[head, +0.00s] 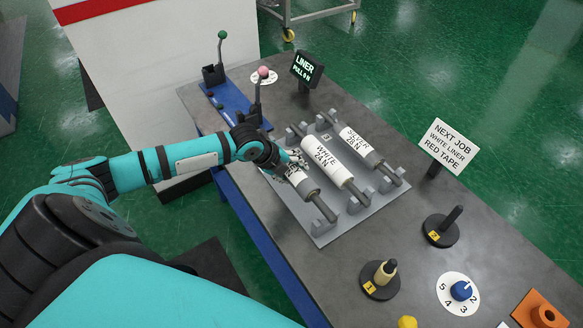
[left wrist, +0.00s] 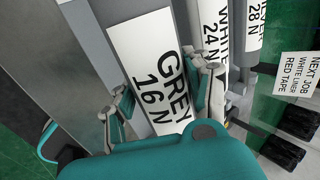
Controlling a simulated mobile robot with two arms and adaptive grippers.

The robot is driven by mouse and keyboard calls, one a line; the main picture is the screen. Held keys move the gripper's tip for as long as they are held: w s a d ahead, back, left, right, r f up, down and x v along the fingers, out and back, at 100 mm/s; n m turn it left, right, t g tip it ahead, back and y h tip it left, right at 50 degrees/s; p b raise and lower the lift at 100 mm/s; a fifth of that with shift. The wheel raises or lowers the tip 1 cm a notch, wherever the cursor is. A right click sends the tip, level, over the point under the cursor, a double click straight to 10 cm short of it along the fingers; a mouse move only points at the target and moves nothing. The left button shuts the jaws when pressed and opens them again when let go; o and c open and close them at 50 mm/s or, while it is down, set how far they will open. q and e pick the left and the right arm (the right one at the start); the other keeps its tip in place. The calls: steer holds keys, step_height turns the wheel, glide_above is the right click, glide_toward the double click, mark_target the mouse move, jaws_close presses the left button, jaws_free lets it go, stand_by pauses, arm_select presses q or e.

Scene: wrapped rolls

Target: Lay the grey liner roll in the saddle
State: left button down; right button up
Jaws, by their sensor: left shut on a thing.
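The grey liner roll (head: 306,187) lies at the left end of the grey rack (head: 323,235), beside the white roll. Its bare spindle sticks out at the near end. Its label reads GREY 16 N in the left wrist view (left wrist: 152,62). My left gripper (head: 290,166) is shut on the roll, with one finger on each side of it, and hides its far part. Whether the roll touches its rack supports cannot be told. I cannot pick out a separate saddle with certainty. My right gripper is not in view.
The white roll (head: 331,161) and silver roll (head: 357,144) lie close on the right. Levers (head: 221,50) stand on a blue base behind. Spindle stands (head: 381,278), a dial (head: 461,291) and a NEXT JOB sign (head: 449,146) are at right.

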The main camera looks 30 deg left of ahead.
arm_select(q)
steer(key=shift+w+f+b, duration=0.1)
steer(key=shift+f+b, duration=0.35)
steer(key=shift+f, duration=0.5)
steer(key=shift+f+b, duration=0.35)
steer(key=shift+f, duration=0.3)
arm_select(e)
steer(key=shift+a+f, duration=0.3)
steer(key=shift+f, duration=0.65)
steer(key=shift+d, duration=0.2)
arm_select(q)
steer(key=c, duration=0.6)
jaws_free()
steer(key=shift+c, duration=0.2)
steer(key=shift+o, duration=0.8)
steer(key=shift+f, duration=0.1)
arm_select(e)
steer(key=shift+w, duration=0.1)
arm_select(q)
steer(key=v, duration=1.2)
